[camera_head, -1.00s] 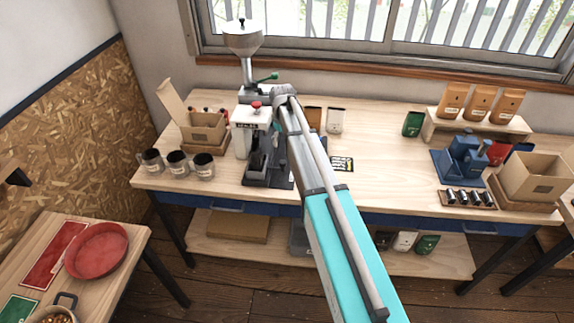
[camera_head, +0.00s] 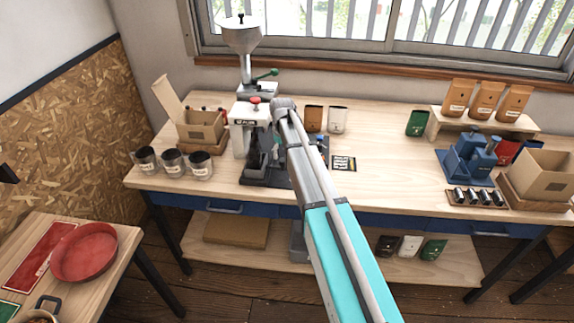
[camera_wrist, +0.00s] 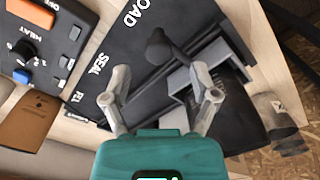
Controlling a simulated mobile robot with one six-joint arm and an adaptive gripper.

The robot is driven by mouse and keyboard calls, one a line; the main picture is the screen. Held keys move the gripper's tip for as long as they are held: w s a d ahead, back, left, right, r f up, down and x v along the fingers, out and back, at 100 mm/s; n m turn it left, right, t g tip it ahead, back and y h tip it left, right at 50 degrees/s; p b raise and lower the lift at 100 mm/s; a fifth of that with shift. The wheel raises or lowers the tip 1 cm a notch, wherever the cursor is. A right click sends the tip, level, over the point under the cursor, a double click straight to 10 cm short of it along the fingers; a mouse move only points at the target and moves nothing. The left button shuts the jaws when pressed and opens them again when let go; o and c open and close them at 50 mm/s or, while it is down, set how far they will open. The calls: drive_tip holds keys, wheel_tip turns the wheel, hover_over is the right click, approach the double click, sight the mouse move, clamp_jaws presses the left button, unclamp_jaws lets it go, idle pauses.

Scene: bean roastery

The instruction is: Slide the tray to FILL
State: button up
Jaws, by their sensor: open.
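The black base plate (camera_wrist: 135,60) of the filling station carries white lettering: part of LOAD, then SEAL, then the start of FILL, partly cut off. A dark tray carriage (camera_wrist: 178,88) with a round dark knob (camera_wrist: 158,42) sits on the plate, nearer LOAD and SEAL than the FILL lettering; its exact stop is unclear. My gripper (camera_wrist: 163,85), teal with grey fingers, is open over the plate, its fingers apart and the knob just beyond them. I cannot tell whether it touches the carriage. In the head view my arm hides the gripper and part of the black base (camera_head: 268,172).
The white press with a red knob (camera_head: 255,101) and the hopper (camera_head: 240,38) stand at the station. Jars (camera_head: 172,162) and an open box (camera_head: 203,128) are left of it. A brown bag (camera_wrist: 30,120) and control box (camera_wrist: 48,38) are close by. The bench's right-middle is mostly clear.

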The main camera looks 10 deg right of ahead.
sight(283, 160)
drive_tip(key=shift+f+b, duration=1.8)
drive_tip(key=shift+f, duration=0.3)
